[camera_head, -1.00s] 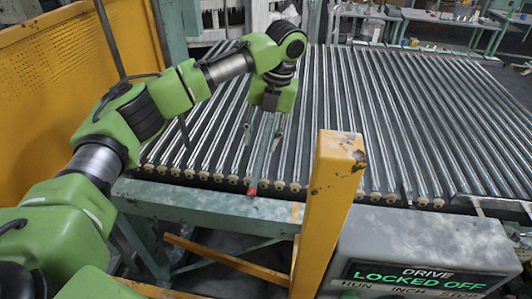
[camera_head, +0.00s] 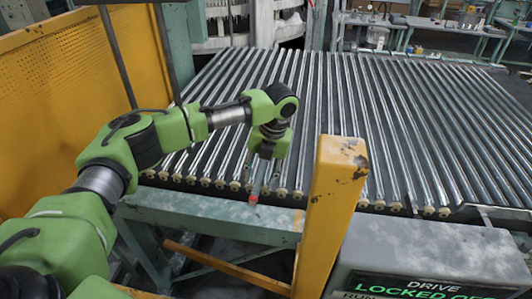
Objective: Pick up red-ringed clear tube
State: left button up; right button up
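The clear tube lies among the metal rollers, pointing toward the front rail. Its red ring (camera_head: 254,198) shows at its near end, at the rail's edge. The tube's glass is hard to make out, and its far part is hidden under my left gripper. My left gripper (camera_head: 263,182) points down over the tube, just behind the red ring. Its thin fingers appear apart, one on each side of the tube; contact is too small to see. My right gripper is not in view.
The roller conveyor (camera_head: 400,120) fills the middle, with a green front rail (camera_head: 215,213). A yellow post (camera_head: 333,215) stands close to the right of my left gripper. A grey drive box (camera_head: 430,250) is at the lower right. A yellow panel (camera_head: 60,90) borders the left.

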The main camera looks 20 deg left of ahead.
aim_at(257, 187)
pick_arm(q)
jog(key=f, duration=0.1)
jog(key=a+f+p, duration=0.1)
jog(key=f, duration=0.1)
jog(key=shift+f+p, duration=0.25)
jog(key=shift+p, duration=0.05)
jog(key=shift+f, duration=0.5)
grip_shut()
jog(key=shift+r, duration=0.2)
